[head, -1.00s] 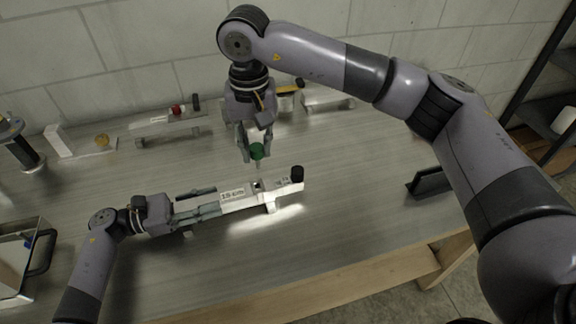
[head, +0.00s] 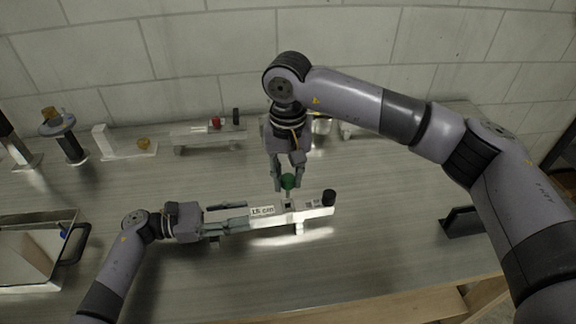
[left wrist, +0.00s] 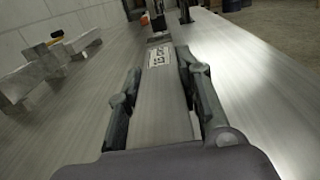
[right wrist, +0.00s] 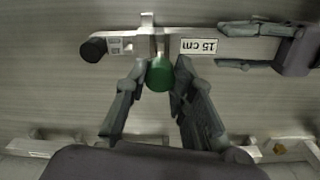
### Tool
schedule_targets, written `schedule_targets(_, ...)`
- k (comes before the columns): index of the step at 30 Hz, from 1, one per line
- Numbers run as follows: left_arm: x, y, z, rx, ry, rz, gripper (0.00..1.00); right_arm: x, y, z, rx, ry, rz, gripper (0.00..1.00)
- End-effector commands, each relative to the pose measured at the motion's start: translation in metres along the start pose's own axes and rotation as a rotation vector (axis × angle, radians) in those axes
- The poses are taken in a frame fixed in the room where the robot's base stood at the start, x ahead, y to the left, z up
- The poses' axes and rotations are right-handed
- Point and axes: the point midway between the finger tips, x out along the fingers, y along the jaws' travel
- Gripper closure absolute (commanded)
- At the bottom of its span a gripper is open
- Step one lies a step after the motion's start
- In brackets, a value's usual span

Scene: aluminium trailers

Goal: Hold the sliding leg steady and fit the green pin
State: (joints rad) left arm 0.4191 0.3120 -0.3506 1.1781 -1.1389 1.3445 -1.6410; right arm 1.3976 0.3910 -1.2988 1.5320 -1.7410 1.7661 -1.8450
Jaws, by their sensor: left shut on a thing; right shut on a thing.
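The sliding leg is a pale metal bar (head: 308,214) with a "15 cm" label and a black end foot (head: 329,197), lying roughly level above the bench. My left gripper (head: 245,219) is shut on the bar from the left; in the left wrist view its fingers flank the bar (left wrist: 160,110). My right gripper (head: 288,183) is shut on the green pin (head: 289,181), which points down over the bar between label and foot. The right wrist view shows the pin's round green head (right wrist: 160,74) between the fingertips, beside the bar. I cannot tell whether the pin's tip is inside a hole.
Metal brackets (head: 207,132) stand along the back, with a white block (head: 106,140) and a dark post (head: 70,147) to their left. An open metal box (head: 30,262) is at front left. A dark stand (head: 462,221) is at right.

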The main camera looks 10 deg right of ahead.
Motion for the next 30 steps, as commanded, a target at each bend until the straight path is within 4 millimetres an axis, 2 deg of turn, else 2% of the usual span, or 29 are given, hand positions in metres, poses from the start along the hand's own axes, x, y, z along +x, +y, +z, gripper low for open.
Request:
schedule_targets(9, -0.001, 0.001, 0.000, 0.002, 0.002, 0.002, 1.00, 0.017, 0.000, 0.000, 0.000, 0.001, 0.000, 1.00)
schedule_targets(30, -0.001, 0.001, 0.000, 0.002, 0.002, 0.002, 1.00, 0.018, 0.000, 0.000, 0.000, 0.002, -0.001, 1.00)
